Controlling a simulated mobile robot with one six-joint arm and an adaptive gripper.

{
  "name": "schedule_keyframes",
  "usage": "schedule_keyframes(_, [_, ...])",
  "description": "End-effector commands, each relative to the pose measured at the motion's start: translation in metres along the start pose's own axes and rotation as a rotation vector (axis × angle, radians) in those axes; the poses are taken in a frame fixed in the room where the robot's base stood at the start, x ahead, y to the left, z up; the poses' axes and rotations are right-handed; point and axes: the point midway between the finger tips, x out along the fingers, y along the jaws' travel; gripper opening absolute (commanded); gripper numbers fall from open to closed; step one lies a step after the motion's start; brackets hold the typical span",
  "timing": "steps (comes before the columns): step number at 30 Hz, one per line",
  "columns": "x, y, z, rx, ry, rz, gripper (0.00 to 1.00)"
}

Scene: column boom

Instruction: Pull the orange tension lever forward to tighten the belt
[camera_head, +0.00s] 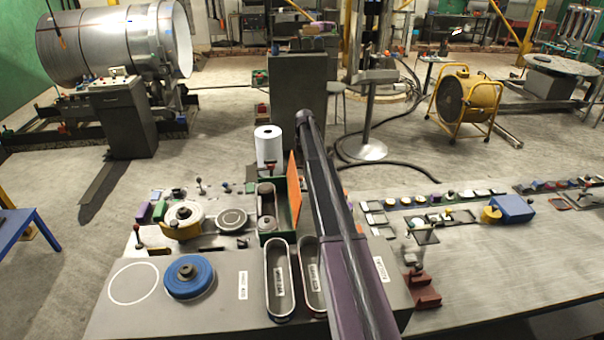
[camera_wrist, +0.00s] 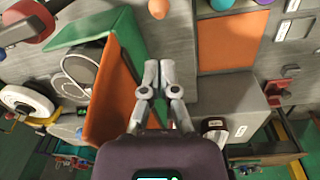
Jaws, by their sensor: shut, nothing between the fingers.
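An orange upright panel (camera_head: 294,190) stands at the right side of a green box (camera_head: 286,222) in the head view. In the wrist view the orange panel (camera_wrist: 108,100) is just left of my gripper (camera_wrist: 158,66). My gripper's fingers are together and hold nothing. A pale belt loop (camera_wrist: 80,72) lies left of the panel. A small orange rounded piece (camera_wrist: 157,8) shows at the top of the wrist view, beyond the fingertips. I cannot tell which orange part is the tension lever. My arm hides the gripper in the head view.
A flat orange square (camera_wrist: 228,42) and a grey block (camera_wrist: 232,102) lie right of my gripper. A blue disc (camera_head: 190,277) and oval trays (camera_head: 280,279) are on the front bench. A white roll (camera_head: 268,148) stands behind the green box.

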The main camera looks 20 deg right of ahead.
Motion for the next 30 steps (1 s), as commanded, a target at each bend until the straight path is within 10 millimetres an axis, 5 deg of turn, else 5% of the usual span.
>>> schedule_keyframes(30, [0.069,-0.003,0.001,0.004,0.0,0.0,0.0])
